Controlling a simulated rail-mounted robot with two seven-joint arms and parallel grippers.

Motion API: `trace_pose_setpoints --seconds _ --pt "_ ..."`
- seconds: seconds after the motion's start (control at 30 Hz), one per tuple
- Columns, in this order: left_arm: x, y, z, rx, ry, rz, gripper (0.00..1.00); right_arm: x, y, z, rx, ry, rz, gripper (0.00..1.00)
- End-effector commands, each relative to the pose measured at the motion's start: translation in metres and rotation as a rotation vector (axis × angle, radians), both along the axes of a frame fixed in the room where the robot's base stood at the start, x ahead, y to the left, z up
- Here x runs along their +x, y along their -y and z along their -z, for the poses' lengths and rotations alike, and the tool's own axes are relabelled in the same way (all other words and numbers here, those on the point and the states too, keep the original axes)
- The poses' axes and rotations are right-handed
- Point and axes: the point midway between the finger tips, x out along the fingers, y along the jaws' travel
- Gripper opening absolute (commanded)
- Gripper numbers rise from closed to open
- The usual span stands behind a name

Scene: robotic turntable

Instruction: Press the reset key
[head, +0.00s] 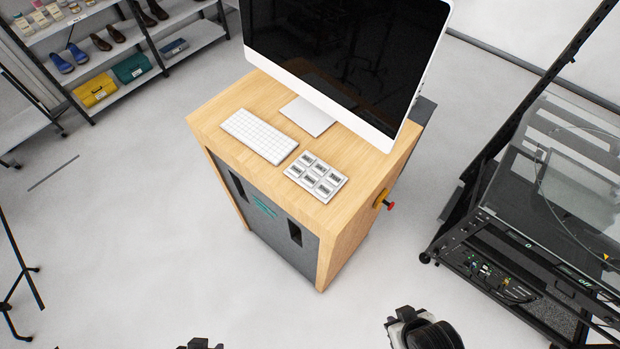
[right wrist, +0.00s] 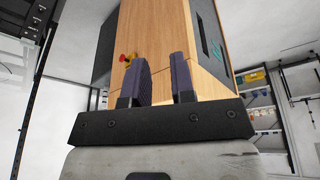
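A small white key pad (head: 316,177) with two rows of keys lies on the front right of the wooden desk top. Its labels are too small to read, so I cannot tell which key is reset. My right gripper (right wrist: 160,60) is open and empty in the right wrist view, its two dark fingers apart in front of the desk's side. In the head view my right arm's end shows at the bottom edge, well short of the desk. Small dark parts of my left gripper (head: 200,344) just show at the bottom edge; its fingers cannot be made out.
On the wooden desk (head: 222,108) stand a large monitor (head: 340,50) and a white keyboard (head: 259,136). A red button (head: 390,205) sticks out of the desk's right side. A black-framed machine (head: 540,200) stands at right, shelves at upper left. The floor before the desk is clear.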

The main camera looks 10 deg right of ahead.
Motion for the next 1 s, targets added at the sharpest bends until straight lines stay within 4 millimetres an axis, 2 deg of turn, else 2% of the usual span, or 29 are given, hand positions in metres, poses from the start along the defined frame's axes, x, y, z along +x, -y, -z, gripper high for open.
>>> trace_pose_setpoints --seconds 0.03,0.23,1.0 --pt "0.0 -0.0005 0.0 0.002 0.0 0.002 0.43 0.0 0.0 0.0 0.0 0.0 0.0 0.18" --pt "0.0 -0.0007 0.0 0.002 0.0 0.001 0.43 0.0001 0.0 0.0 0.0 0.0 0.0 0.0" --pt "0.0001 0.0032 -0.0001 -0.011 0.0 -0.007 0.43 0.0002 0.0 -0.0002 0.0 0.0 0.0 0.0"
